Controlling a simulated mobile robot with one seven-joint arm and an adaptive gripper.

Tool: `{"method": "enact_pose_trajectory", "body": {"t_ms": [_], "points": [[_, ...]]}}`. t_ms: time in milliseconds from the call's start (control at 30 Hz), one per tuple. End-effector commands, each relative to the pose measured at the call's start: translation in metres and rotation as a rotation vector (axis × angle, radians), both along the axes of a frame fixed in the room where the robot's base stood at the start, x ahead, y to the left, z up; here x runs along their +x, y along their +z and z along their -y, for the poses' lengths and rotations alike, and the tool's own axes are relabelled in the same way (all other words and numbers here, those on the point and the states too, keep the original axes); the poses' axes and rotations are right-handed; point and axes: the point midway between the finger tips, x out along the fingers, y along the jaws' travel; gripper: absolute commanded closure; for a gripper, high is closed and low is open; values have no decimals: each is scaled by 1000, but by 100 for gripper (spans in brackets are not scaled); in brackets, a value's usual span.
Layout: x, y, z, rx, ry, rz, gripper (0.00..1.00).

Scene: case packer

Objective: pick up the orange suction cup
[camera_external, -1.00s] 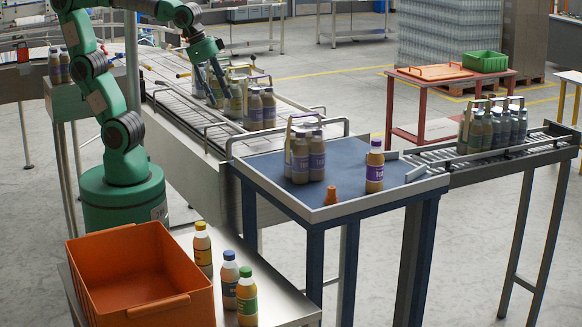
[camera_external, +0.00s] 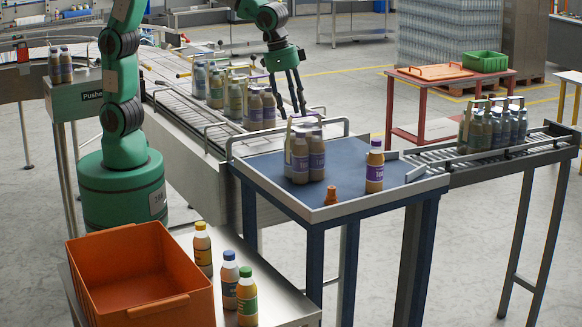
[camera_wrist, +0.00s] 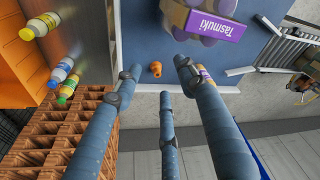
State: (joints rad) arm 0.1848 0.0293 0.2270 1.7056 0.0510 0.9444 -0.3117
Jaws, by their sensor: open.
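The orange suction cup (camera_external: 330,195) stands on the blue table (camera_external: 265,172) near its front edge, left of a lone bottle with a purple label (camera_external: 374,168). It also shows in the wrist view (camera_wrist: 155,69), between the fingers and beyond their tips. Nothing touches the suction cup.
A carrier pack of bottles (camera_external: 306,155) stands on the blue table behind the suction cup. More packs stand on the conveyor (camera_external: 185,100). An orange crate (camera_external: 150,307) and several loose bottles (camera_external: 230,278) are at the front left. A low metal rail (camera_external: 285,137) edges the table's back.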

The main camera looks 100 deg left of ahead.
Motion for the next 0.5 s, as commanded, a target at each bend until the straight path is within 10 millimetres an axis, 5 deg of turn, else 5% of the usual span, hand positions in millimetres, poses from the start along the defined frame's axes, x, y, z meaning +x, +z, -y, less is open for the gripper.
{"method": "enact_pose_trajectory", "body": {"t_ms": [300, 500], "points": [[72, -44, 44, 8, 20, -58, 59], [103, -71, 65, 13, 34, -81, 59]]}}
